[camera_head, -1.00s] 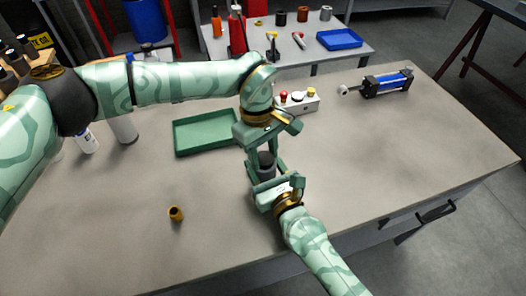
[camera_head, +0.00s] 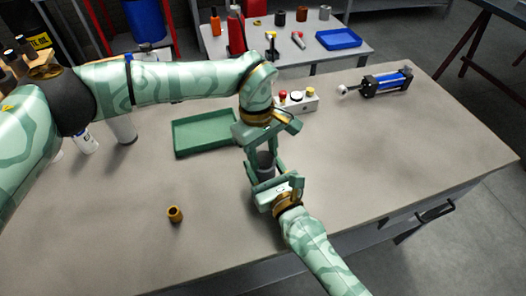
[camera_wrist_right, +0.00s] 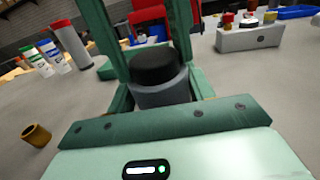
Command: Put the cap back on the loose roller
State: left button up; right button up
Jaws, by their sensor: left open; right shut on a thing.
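The loose roller is a short grey cylinder (camera_wrist_right: 162,94) with a black cap (camera_wrist_right: 156,66) on top in the right wrist view. No gap shows between cap and body from this side. My right gripper (camera_head: 266,178) is shut on the roller's grey body and holds it upright over the table's middle. My left gripper (camera_head: 262,152) points down from above, its open fingers on either side of the roller's top. Whether those fingers touch the cap cannot be told. The fingers partly hide the roller in the head view.
A green tray (camera_head: 178,151) lies behind, left of the grippers. A brass bushing (camera_head: 175,214) stands at front left. A button box (camera_head: 297,102) and a blue cylinder actuator (camera_head: 386,83) are at the back right. A grey tube (camera_head: 124,130) stands left. The table's right side is clear.

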pick_arm(q)
jog(key=shift+w+a+r, duration=0.15)
jog(key=shift+r, duration=0.7)
jog(key=shift+w+a+r, duration=0.1)
jog(key=shift+a+r, duration=0.05)
jog(key=shift+r, duration=0.65)
jog(key=c, duration=0.7)
jog(key=shift+f, duration=0.35)
jog(key=shift+s+d+f, duration=0.1)
jog(key=shift+s+f, duration=0.05)
jog(key=shift+f, duration=0.3)
jog(key=shift+w+a+r, duration=0.1)
jog(key=shift+w+r, duration=0.05)
jog(key=shift+r, duration=0.85)
jog(key=shift+w+a+r, duration=0.1)
jog(key=shift+r, duration=0.9)
jog(key=o, duration=0.5)
jog(key=shift+o, duration=0.2)
